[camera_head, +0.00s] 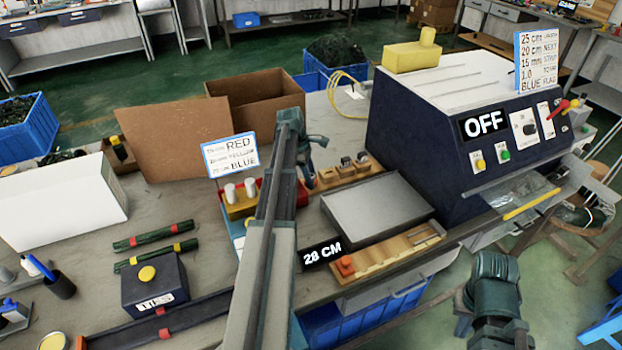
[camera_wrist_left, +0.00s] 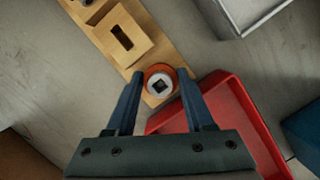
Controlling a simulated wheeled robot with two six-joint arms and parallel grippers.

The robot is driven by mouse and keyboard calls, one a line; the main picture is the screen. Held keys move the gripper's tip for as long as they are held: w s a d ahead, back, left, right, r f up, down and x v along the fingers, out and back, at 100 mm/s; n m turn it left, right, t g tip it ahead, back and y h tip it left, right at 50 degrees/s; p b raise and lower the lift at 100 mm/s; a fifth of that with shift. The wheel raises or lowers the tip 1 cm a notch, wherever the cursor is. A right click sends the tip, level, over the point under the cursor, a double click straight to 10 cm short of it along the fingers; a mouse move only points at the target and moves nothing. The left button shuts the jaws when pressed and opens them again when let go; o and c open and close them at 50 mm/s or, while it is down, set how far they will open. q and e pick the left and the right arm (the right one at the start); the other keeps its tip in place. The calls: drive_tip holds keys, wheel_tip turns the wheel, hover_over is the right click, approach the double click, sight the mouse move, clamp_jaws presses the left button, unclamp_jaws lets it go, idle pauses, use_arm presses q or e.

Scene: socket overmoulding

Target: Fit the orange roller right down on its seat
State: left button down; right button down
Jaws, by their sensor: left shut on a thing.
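The orange roller (camera_wrist_left: 149,74), with a pale top and a dark square hole in its middle, is between the fingertips of my left gripper (camera_wrist_left: 160,78), which is shut on it. The roller is over the end of a wooden block (camera_wrist_left: 110,40), beside the red tray. How far down it sits cannot be told. In the head view my left gripper (camera_head: 309,178) points down at the near end of the wooden block (camera_head: 350,174), and the roller is hidden there. My right arm shows at bottom right, but its fingertips cannot be made out.
A red tray (camera_wrist_left: 215,98) lies close to the gripper. A grey plate (camera_head: 375,207) is right of the block. In front is another wooden rack (camera_head: 398,252) with an orange piece (camera_head: 346,264). A dark blue machine (camera_head: 420,140) reading OFF stands at right.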

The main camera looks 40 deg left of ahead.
wheel_tip(320, 180, up, 10)
drive_tip(key=p, duration=0.9)
drive_tip(key=shift+p, duration=0.4)
